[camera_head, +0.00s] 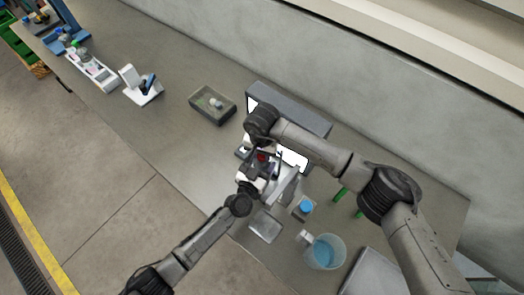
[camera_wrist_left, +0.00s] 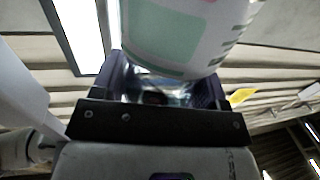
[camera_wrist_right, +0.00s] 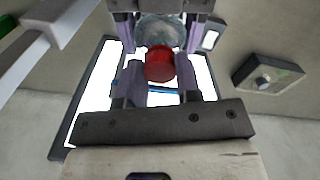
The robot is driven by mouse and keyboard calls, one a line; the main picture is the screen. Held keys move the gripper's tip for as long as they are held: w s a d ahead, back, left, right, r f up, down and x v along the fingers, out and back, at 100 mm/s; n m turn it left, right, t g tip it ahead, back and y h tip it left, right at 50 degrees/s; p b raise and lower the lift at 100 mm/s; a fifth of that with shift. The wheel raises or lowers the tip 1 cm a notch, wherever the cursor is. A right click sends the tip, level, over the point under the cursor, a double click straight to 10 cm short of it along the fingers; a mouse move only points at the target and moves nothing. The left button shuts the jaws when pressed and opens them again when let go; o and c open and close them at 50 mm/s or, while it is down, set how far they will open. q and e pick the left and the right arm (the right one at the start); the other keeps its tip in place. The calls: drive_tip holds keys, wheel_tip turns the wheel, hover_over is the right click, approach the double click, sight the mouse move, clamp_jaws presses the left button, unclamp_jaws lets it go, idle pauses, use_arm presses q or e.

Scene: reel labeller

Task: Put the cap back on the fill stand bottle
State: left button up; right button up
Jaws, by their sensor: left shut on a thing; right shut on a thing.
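The red cap (camera_wrist_right: 159,64) sits between the fingertips of my right gripper (camera_wrist_right: 160,75), which is shut on it. In the head view the cap (camera_head: 261,157) is a small red spot under my right wrist. A clear rounded body (camera_wrist_right: 162,32) lies right beyond the cap, between the fingers of my left gripper; whether cap and body touch cannot be told. My left gripper (camera_wrist_left: 165,90) is shut on the bottle, whose clear part shows between its fingers. A large white labelled surface (camera_wrist_left: 180,35) fills the top of the left wrist view. Both grippers are close together.
A beaker of blue liquid (camera_head: 324,252) and a blue-topped container (camera_head: 305,207) stand right of the grippers. A grey box (camera_head: 212,104) holding a small object lies further back. A bright panel (camera_head: 294,159) stands behind the grippers. The table's left-middle (camera_head: 180,130) is clear.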

drive_tip(key=m, duration=1.2)
drive_tip(key=shift+m, duration=0.4)
drive_tip(key=m, duration=1.1)
drive_tip(key=shift+m, duration=0.4)
drive_tip(key=m, duration=0.9)
drive_tip(key=o, duration=1.1)
drive_tip(key=shift+f, duration=0.1)
wheel_tip(320, 180, up, 12)
drive_tip(key=shift+r, duration=0.1)
